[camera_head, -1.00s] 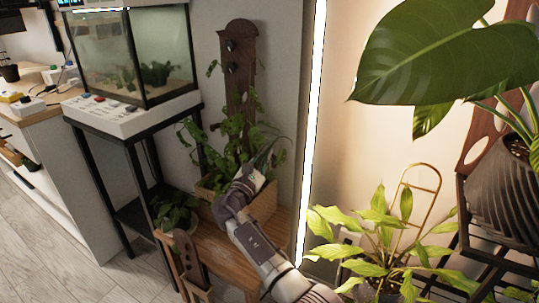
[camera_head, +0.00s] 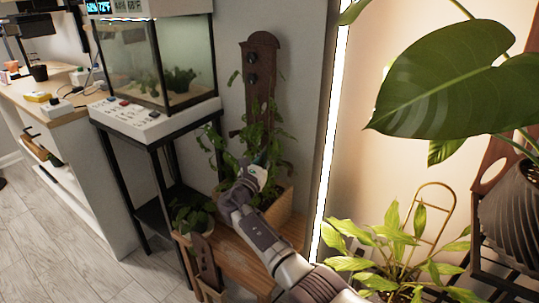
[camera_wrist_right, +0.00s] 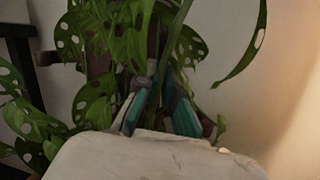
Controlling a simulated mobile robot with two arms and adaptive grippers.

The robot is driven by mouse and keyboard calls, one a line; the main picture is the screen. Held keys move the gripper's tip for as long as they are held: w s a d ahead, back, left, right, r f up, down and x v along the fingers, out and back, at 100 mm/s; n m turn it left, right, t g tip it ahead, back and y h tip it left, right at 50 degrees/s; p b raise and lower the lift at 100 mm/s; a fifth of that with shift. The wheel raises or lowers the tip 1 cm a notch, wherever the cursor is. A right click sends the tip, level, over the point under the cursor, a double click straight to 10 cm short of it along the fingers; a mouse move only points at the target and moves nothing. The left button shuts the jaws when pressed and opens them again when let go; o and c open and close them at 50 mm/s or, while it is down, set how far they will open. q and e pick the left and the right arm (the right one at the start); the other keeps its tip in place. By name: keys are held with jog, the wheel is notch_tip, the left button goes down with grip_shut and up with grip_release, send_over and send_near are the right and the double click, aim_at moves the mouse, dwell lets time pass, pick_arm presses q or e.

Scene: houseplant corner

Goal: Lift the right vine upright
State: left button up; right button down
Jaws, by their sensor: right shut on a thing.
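A leafy vine plant (camera_head: 230,150) with holed leaves grows in a wooden planter box (camera_head: 280,208), in front of an upright dark brown board (camera_head: 260,75). My right gripper (camera_head: 263,163) is at the right part of the plant, just above the box. In the right wrist view, its teal-padded fingers (camera_wrist_right: 160,90) are shut on a green vine stem (camera_wrist_right: 176,38), which rises between them. Leaves (camera_wrist_right: 110,40) crowd around it, and one long leaf (camera_wrist_right: 245,50) hangs at the right. The stem's base is hidden by my wrist. My left gripper is not in view.
The planter stands on a wooden bench (camera_head: 240,262). A small potted plant (camera_head: 192,215) is at its left. A glass tank (camera_head: 165,65) stands on a black frame at the left. A bright light strip (camera_head: 330,150) and large-leaved plants (camera_head: 455,80) are at the right.

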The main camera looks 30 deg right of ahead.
dwell(0.3)
jog(key=c, duration=1.2)
grip_release()
jog(key=shift+c, duration=0.2)
jog(key=v, duration=1.2)
